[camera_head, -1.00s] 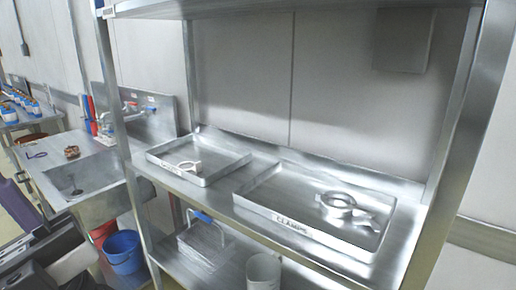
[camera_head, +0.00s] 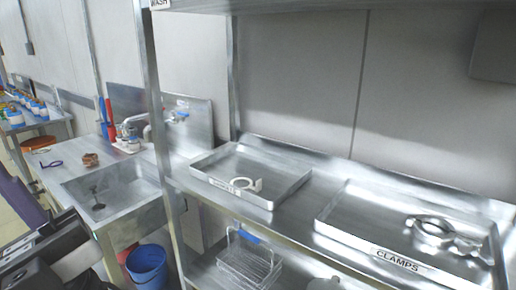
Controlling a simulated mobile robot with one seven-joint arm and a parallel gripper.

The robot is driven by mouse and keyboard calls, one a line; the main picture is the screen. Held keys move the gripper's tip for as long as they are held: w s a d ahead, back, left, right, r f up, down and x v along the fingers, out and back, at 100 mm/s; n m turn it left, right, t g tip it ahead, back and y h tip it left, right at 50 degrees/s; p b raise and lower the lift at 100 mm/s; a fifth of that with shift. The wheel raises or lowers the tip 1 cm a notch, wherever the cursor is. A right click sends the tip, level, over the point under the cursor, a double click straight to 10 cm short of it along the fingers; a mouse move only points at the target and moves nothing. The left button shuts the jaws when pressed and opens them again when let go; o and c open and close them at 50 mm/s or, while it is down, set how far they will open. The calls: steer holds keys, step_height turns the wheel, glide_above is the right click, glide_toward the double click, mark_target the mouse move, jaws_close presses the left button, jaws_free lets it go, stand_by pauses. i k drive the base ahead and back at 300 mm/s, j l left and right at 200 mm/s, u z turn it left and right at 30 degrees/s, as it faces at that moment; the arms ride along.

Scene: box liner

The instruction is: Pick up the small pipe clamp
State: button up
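A small pale ring-shaped clamp (camera_head: 246,184) with a short tab lies in the left metal tray (camera_head: 283,192) on the steel shelf. A larger shiny metal clamp (camera_head: 434,228) lies in the right tray (camera_head: 345,238), whose front label reads CLAMPS. The dark grey machinery at the lower left looks like the end of my arm, with my gripper (camera_head: 62,240) apart from both trays. Its fingertips are not clear enough to tell if they are open or shut. Nothing is seen held.
An upright shelf post (camera_head: 160,130) stands between the sink (camera_head: 118,192) and the trays. A wire basket (camera_head: 250,264) sits on the lower shelf, and a blue bucket (camera_head: 147,266) stands below the sink. An upper shelf overhangs the trays.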

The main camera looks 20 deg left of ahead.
mark_target(87, 159)
steer(key=i+j, duration=0.1)
steer(key=j, duration=0.45)
steer(key=i+j, duration=0.1)
steer(key=j, duration=0.45)
steer(key=i+j, duration=0.1)
steer(key=j, duration=0.5)
steer(key=i+j, duration=0.1)
steer(key=j, duration=0.45)
steer(key=i+j, duration=0.1)
steer(key=j, duration=0.45)
steer(key=i+j, duration=0.1)
steer(key=j, duration=0.45)
steer(key=i+j, duration=0.1)
steer(key=j, duration=0.5)
steer(key=i+j, duration=0.65)
steer(key=j, duration=0.1)
